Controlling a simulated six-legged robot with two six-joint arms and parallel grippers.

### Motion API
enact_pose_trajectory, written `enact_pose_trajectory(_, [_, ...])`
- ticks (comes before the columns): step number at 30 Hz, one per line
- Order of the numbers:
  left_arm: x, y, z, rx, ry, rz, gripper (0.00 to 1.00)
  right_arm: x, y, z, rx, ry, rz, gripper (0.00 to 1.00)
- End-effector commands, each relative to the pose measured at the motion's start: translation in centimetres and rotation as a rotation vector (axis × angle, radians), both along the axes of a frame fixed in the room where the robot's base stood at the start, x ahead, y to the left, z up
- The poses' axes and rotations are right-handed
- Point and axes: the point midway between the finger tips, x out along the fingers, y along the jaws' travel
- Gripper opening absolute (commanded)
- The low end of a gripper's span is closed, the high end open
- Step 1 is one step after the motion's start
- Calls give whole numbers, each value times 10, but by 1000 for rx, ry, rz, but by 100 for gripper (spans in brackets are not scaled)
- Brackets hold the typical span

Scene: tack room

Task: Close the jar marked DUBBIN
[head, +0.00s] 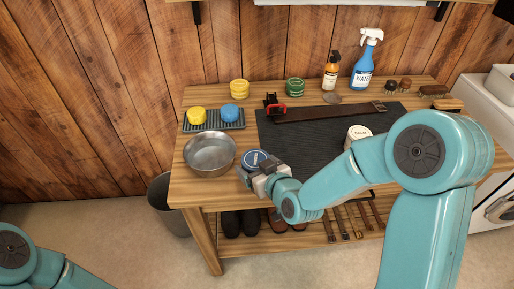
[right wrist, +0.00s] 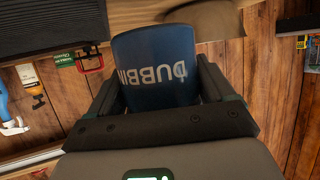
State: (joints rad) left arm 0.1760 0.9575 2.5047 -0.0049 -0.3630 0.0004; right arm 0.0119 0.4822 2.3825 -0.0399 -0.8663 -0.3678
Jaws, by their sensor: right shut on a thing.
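A blue jar marked DUBBIN (right wrist: 158,70) stands between the two fingers of my right gripper (right wrist: 160,85) in the right wrist view, its lettering upside down. In the head view, the jar's blue top (head: 255,158) shows at the table's front edge, right of the metal bowl. My right gripper (head: 262,177) is shut on the jar from the front. The top face looks blue with pale marking; I cannot tell whether it is a lid. My left gripper is out of view; only part of my left arm shows at the lower left.
The metal bowl (head: 209,153) sits close left of the jar. A white tin (head: 358,134) stands on the dark mat (head: 300,140). A strap (head: 330,113), yellow tin (head: 239,87), green tin (head: 294,87), bottles and a sponge tray (head: 214,126) are farther back.

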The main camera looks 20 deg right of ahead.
Motion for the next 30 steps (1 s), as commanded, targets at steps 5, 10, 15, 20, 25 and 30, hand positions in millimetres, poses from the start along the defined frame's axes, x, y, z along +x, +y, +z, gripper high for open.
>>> enact_pose_trajectory(5, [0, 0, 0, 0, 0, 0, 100, -10, 36, -10, 0, 1, 223, 27])
enact_pose_trajectory(10, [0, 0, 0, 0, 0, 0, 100, -20, 71, -18, 1, 0, 438, 27])
enact_pose_trajectory(15, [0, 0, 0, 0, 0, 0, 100, -30, 105, -26, 0, 0, 645, 27])
enact_pose_trajectory(20, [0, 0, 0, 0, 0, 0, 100, -38, 130, -32, 0, 0, 801, 27])
enact_pose_trajectory(25, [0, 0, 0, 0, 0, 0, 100, -43, 145, -36, -1, -2, 899, 27])
enact_pose_trajectory(30, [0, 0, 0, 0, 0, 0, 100, -44, 149, -37, -1, 0, 927, 27])
